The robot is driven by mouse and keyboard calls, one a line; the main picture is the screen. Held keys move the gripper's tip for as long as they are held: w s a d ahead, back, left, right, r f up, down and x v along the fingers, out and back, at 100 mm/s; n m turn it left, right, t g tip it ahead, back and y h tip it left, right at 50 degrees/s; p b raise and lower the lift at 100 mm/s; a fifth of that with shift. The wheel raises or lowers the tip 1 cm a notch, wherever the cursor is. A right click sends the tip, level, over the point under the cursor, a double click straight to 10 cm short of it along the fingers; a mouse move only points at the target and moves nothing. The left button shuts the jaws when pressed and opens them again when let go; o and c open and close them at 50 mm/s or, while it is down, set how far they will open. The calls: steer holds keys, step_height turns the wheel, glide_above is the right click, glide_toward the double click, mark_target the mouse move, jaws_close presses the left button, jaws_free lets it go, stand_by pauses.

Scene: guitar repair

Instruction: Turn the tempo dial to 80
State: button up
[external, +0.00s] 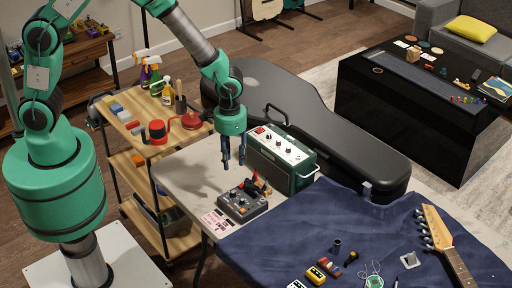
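A small dark grey box (238,207) with several knobs on top lies on the pale table, left of the blue cloth. Red and orange parts stand at its back right. Which knob is the tempo dial is too small to tell, and no numbers are readable. My gripper (234,163) points straight down above the box's back edge in the picture, apart from it. Its two dark fingers are spread with nothing visible between them. A green amplifier (279,164) with several top knobs and a red light or switch stands just behind the box.
A pink card (217,222) lies left of the box. A black guitar case (335,130) lies behind the amplifier. The blue cloth (300,230) holds small parts, pedals and a guitar neck (440,232). A wooden shelf cart (165,148) with bottles stands at left.

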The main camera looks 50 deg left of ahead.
mark_target(233, 192)
step_height(233, 192, down, 14)
steer(key=shift+r+b, duration=0.1)
steer(key=shift+b, duration=0.9)
jaws_close()
